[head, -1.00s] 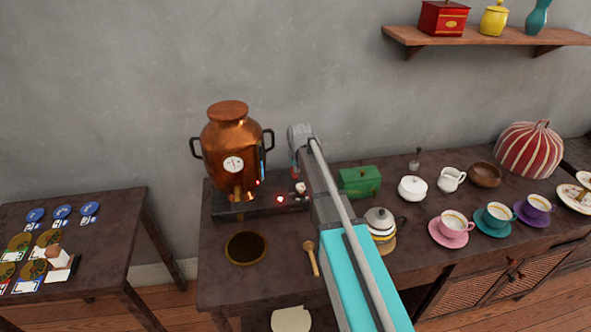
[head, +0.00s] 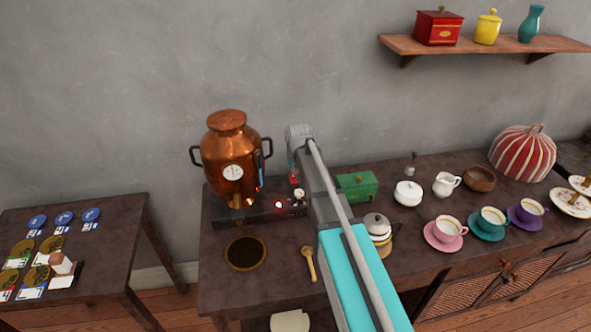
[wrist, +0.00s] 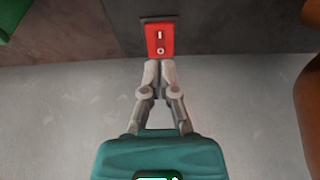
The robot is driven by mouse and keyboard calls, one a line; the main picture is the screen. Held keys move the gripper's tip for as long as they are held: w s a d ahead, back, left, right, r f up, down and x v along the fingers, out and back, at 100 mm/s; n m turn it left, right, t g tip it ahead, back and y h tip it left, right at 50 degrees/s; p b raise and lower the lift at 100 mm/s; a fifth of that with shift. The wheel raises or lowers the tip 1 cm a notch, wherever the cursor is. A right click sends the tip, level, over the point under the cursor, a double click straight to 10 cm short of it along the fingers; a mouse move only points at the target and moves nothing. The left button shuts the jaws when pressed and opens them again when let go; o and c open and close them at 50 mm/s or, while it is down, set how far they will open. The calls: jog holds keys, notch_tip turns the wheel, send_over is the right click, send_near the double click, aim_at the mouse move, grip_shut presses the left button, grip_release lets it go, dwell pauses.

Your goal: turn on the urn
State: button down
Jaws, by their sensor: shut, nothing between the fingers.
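The copper urn (head: 231,165) stands at the back left of the dark table on a dark base (head: 238,215). It has a white dial and black handles. A red switch (wrist: 161,37) with white marks on its face shows in the wrist view, and a red bit of it (head: 293,179) shows beside my arm in the head view. My gripper (wrist: 159,63) is shut and empty, its fingertips together at the switch's edge. I cannot tell whether they touch it. My arm hides most of the gripper in the head view. A small red light (head: 278,205) glows on the base.
A white-faced gauge (head: 299,194) sits on the base by my arm. A green box (head: 357,186), a lidded pot (head: 377,224) and a wooden spoon (head: 309,263) lie close to my arm. Cups on saucers stand to the right.

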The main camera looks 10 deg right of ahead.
jog(key=shift+s+r+p, duration=0.1)
jog(key=shift+r+p, duration=0.2)
jog(key=shift+r, duration=0.35)
jog(key=s+r+p, duration=0.5)
jog(key=r+p, duration=0.3)
jog(key=shift+d+r, duration=0.15)
jog(key=shift+s, duration=0.1)
jog(key=s+d+g, duration=0.1)
jog(key=s+d, duration=0.1)
jog(key=s, duration=0.9)
jog(key=s+d+g, duration=0.2)
jog(key=s, duration=0.9)
jog(key=shift+s+f+m, duration=0.3)
jog(key=shift+s+f, duration=0.05)
jog(key=shift+f, duration=0.1)
